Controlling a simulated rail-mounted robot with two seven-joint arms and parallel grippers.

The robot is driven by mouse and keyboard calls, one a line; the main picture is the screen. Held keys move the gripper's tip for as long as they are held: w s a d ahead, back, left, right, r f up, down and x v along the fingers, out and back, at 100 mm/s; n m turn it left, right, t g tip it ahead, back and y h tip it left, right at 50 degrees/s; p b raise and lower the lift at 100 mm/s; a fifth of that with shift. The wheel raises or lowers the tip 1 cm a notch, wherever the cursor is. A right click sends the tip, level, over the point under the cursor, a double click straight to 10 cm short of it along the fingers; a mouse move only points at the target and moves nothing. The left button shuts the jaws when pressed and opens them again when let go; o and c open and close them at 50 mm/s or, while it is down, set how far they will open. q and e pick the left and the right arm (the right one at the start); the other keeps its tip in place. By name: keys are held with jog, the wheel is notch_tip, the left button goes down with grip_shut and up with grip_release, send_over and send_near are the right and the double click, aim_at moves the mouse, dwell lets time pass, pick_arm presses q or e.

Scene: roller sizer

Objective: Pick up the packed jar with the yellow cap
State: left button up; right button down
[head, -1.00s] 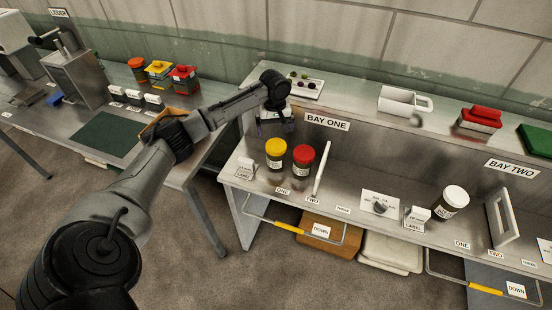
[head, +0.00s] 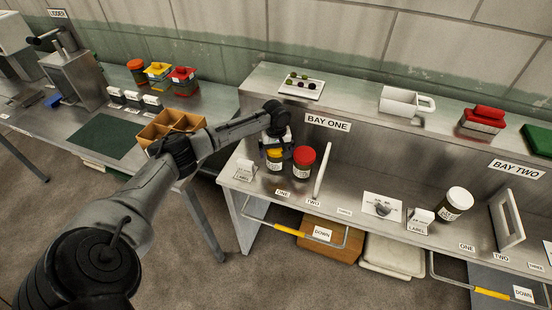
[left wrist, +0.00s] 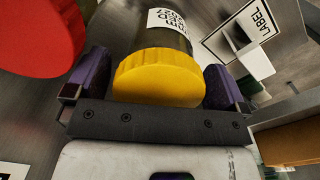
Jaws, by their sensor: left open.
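The jar with the yellow cap (head: 274,154) stands upright in bay one, on the lower shelf at slot one. In the left wrist view its yellow cap (left wrist: 158,78) lies between the two purple fingers, with the labelled jar body beyond it. My left gripper (head: 275,147) is open around the cap from above; the fingers stand on either side, and I cannot tell whether either touches it. The gripper hides part of the cap in the head view. The red-capped jar (head: 304,158) stands close on the right, and its red cap (left wrist: 38,35) is beside one finger. My right gripper is not in view.
A label stand (head: 245,170) is left of the yellow-capped jar. A white upright divider (head: 322,170) is right of the red-capped jar. A white tray with dark and green balls (head: 301,87) sits on the upper ledge. A white-capped jar (head: 455,203) stands further right.

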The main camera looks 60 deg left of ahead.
pick_arm(q)
jog(key=shift+f, duration=0.65)
jog(key=shift+r, duration=0.1)
jog(key=c, duration=1)
